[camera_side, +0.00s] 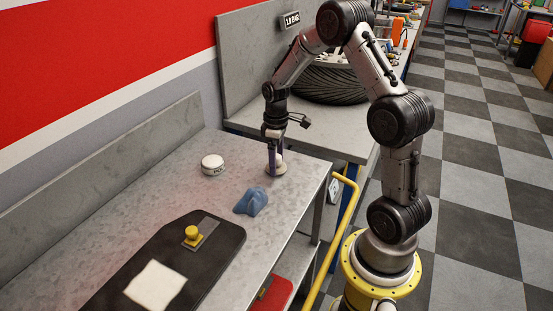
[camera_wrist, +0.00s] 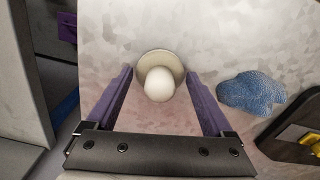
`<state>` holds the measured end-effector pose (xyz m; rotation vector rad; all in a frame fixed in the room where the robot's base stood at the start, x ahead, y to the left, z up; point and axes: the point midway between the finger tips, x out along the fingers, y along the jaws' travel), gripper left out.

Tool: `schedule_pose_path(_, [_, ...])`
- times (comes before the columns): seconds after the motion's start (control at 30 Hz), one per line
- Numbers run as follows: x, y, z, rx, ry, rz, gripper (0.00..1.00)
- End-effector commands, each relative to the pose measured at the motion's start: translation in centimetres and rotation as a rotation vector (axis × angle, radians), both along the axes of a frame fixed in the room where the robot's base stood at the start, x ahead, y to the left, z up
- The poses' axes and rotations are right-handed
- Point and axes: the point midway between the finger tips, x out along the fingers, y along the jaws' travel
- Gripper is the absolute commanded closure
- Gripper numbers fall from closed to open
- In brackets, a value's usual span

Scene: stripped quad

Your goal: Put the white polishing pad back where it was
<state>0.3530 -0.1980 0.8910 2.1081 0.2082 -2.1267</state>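A cream-white round pad with a white ball-shaped knob (camera_wrist: 159,86) stands on the grey metal bench top near its far right end. It also shows in the side view (camera_side: 281,169), partly hidden by my gripper. My gripper (camera_wrist: 159,75) points down over this pad; in the side view my gripper (camera_side: 274,170) is low at the bench. Its two purple fingers are apart, one on each side of the knob, with clear gaps. It appears to hold nothing. A flat white square (camera_side: 155,287) lies on the black mat (camera_side: 205,262) at the front.
A crumpled blue cloth (camera_side: 251,201) lies close to my gripper, also in the wrist view (camera_wrist: 251,92). A white tin (camera_side: 212,165) stands farther back. A yellow-knobbed grey tool (camera_side: 193,235) rests on the mat. A tyre (camera_side: 340,82) lies on the bench behind. A yellow rail (camera_side: 335,230) runs alongside.

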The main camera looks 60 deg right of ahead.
Motion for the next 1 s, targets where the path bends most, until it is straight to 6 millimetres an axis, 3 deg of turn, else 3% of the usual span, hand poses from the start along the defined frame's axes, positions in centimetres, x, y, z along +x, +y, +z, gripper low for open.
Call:
schedule_pose_path(0.3, [0.0,0.0,0.1,-0.001,-0.001,0.000,0.00])
schedule_pose_path(0.43, [0.1,0.0,1.1,-0.002,-0.004,0.000,0.00])
schedule_pose_path(1.0, [0.1,0.0,11.2,-0.001,-0.003,0.000,0.00])
